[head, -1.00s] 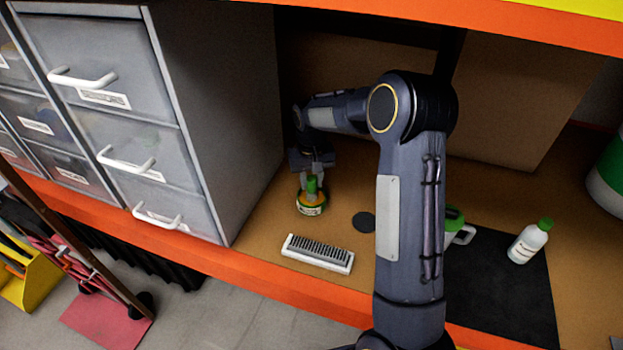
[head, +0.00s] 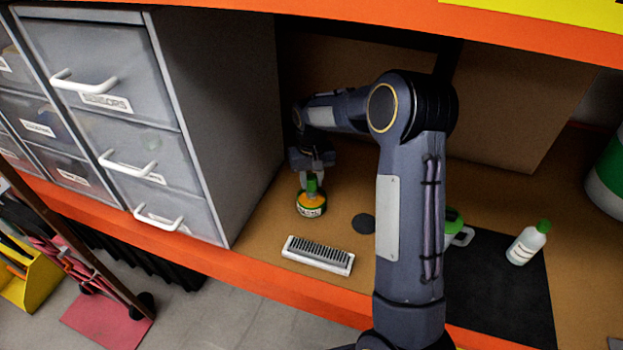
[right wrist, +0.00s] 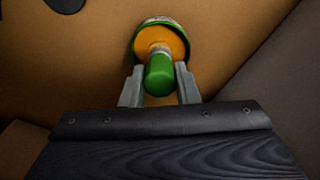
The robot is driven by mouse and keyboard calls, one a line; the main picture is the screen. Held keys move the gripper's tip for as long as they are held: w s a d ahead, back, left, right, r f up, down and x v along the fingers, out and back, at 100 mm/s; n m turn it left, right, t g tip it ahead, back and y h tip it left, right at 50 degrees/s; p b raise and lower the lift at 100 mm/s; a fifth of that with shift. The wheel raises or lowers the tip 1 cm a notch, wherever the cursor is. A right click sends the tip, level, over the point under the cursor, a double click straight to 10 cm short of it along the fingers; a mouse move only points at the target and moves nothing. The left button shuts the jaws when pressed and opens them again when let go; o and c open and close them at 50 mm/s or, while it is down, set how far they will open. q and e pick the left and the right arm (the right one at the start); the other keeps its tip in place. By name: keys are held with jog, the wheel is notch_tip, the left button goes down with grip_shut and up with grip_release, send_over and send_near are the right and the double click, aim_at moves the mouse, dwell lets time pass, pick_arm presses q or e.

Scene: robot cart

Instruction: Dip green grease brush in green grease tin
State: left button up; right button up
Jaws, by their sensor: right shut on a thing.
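The green grease tin (head: 311,208) stands on the brown shelf, with orange grease-coloured content and a green and white side; it also shows in the right wrist view (right wrist: 180,42). The green grease brush (head: 312,184) is upright over the tin, its lower end inside the tin's outline. My right gripper (head: 314,174) is shut on the brush's green handle. In the right wrist view the handle (right wrist: 160,77) lies between the two fingers (right wrist: 160,84). How deep the brush end sits in the tin cannot be told. My left gripper is not in view.
A grey drawer cabinet (head: 230,120) stands close left of the tin. A white slotted block (head: 318,254) and a dark round disc (head: 363,223) lie nearby. An orange edge borders the shelf front.

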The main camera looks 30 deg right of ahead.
notch_tip(320, 180, up, 8)
jog(key=p, duration=0.5)
